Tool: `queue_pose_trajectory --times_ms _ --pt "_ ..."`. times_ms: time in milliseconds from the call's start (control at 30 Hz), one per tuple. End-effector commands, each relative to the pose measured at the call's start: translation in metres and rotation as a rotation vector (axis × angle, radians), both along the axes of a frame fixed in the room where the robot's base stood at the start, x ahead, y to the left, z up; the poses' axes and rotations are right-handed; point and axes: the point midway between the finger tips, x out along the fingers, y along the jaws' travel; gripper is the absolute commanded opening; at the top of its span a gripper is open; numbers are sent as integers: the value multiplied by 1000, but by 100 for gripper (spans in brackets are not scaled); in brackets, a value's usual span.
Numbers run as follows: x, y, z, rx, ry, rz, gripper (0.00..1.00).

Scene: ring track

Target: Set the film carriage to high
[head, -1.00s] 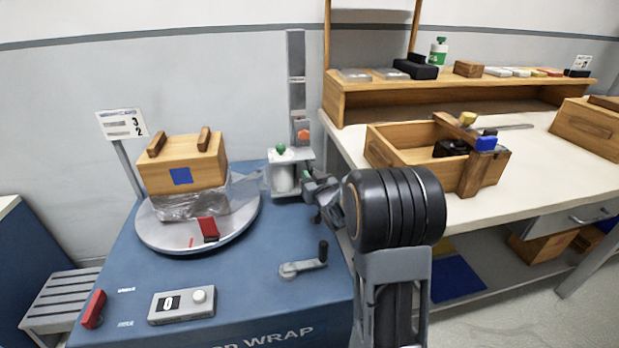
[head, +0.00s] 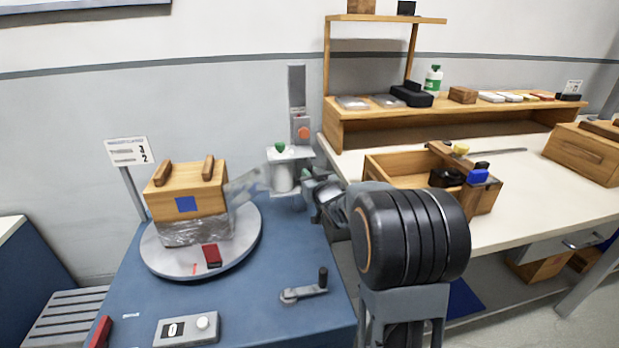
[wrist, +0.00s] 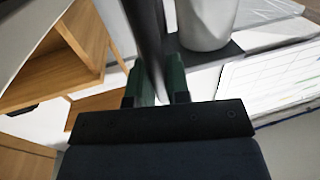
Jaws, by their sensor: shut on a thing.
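The film carriage (head: 290,153) is a pale bracket with a green knob (head: 280,147), on a grey upright mast (head: 297,88) behind the blue wrap machine. An orange button (head: 303,132) sits just above it, and the white film roll (head: 283,178) hangs below. Clear film slants from the roll to the wrapped wooden box (head: 186,190). My gripper (head: 312,188) is at the carriage's right side. In the wrist view, its green-padded jaws (wrist: 158,85) are shut on a grey bar (wrist: 148,40), beside the white roll (wrist: 205,22). The bar's far end is out of view.
The box stands on a round turntable (head: 165,262). A crank (head: 305,290) and a control box (head: 187,330) are on the blue top. A bench (head: 480,215) with a wooden tray (head: 400,168) stands close on the right.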

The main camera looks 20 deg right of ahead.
Motion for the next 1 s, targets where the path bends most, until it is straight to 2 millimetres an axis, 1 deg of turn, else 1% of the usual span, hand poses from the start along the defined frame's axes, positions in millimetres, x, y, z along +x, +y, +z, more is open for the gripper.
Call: queue_pose_trajectory --times_ms 33,67,300,533,667,767,1000 --pt "1 0 9 -2 -22 1 0" --pt "1 0 9 -2 -22 1 18" --pt "1 0 6 -2 -16 1 41" --pt "0 0 5 -1 -12 0 41" --pt "-7 0 5 -1 -10 0 41" --pt "-21 -1 6 -1 -12 -1 41" --pt "-70 -1 7 -2 -13 -3 41"
